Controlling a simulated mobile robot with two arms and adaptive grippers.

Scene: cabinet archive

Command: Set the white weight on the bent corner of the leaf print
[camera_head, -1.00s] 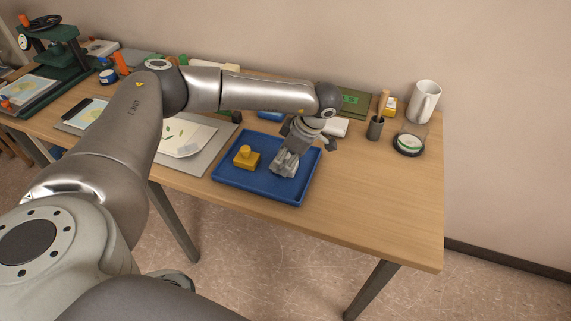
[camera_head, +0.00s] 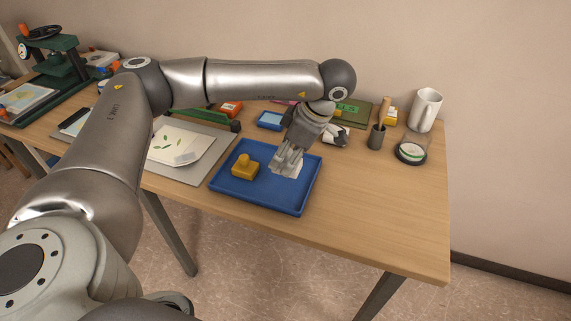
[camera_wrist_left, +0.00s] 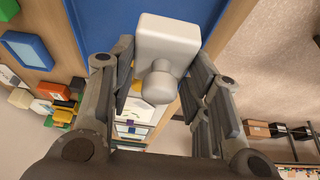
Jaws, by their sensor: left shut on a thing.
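The white weight (camera_wrist_left: 165,48), a block with a round knob, is between the fingers of my left gripper (camera_wrist_left: 160,92) in the left wrist view. The gripper is shut on it. In the head view my left gripper (camera_head: 287,160) is over the right part of the blue tray (camera_head: 262,202); I cannot tell how far above the tray floor the weight is. The leaf print (camera_head: 178,142) lies on a grey board (camera_head: 200,176) left of the tray. Its near right corner (camera_head: 187,158) looks bent up. My right gripper does not show.
A yellow weight (camera_head: 244,168) stands in the left of the tray. Behind are a small blue dish (camera_head: 270,120), a dark cup with a brush (camera_head: 376,137), a white mug (camera_head: 425,109) and a round dark dish (camera_head: 411,153). The table's right front is clear.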

